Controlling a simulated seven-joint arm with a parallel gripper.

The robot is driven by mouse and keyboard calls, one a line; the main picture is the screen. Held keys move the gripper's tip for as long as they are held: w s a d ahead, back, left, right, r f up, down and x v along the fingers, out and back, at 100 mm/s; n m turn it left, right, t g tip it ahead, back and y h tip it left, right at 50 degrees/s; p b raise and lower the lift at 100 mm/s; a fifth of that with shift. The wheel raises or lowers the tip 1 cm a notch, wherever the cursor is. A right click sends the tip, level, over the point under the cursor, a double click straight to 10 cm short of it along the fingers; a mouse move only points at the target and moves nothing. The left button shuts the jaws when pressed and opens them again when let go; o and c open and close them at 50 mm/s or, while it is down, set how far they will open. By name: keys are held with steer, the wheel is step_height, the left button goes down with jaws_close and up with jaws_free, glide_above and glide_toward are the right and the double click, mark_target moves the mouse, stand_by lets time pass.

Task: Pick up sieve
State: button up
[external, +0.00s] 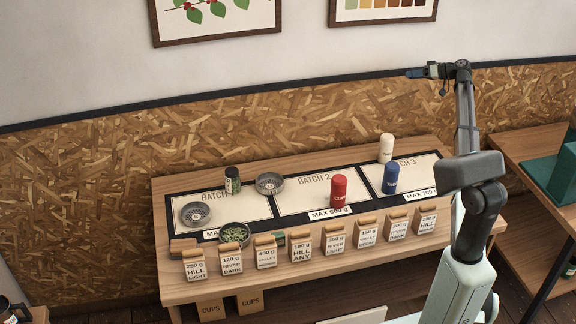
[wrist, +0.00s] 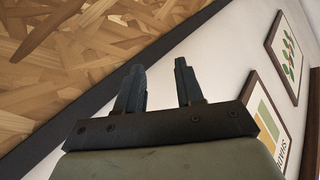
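Two round grey dishes that look like sieves with mesh bottoms lie on the Batch 1 area of the table. One sieve (external: 196,222) is at the left end of the mat. The other sieve (external: 269,192) is at the back, near the edge of Batch 2. A third round dish (external: 234,245) at the front holds green beans; I cannot tell if it is a sieve too. My gripper (external: 410,73) is raised high above the table at the back right, far from all of them. In the wrist view my gripper (wrist: 158,85) has its fingers apart with nothing between them.
A dark jar (external: 232,180) stands between the sieves. A red canister (external: 339,190), a blue one (external: 391,177) and a cream one (external: 386,148) stand to the right. Several labelled bags (external: 265,255) line the table's front edge. A green box (external: 566,170) is on the side table.

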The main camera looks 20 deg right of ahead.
steer(key=w+a+r+n+g+y, duration=0.1)
steer(key=a+r+n+g, duration=0.2)
steer(key=a, duration=0.7)
steer(key=w+a+r+n, duration=0.2)
steer(key=a+r+n, duration=0.25)
steer(key=a, duration=0.55)
steer(key=a+f+n+g, duration=0.3)
steer(key=a+n, duration=0.5)
steer(key=a, duration=0.9)
steer(key=n+g+h, duration=0.2)
steer(key=n+h, duration=0.6)
steer(key=h, duration=0.4)
glide_above(184, 208)
step_height(184, 208, down, 23)
step_height(184, 208, down, 13)
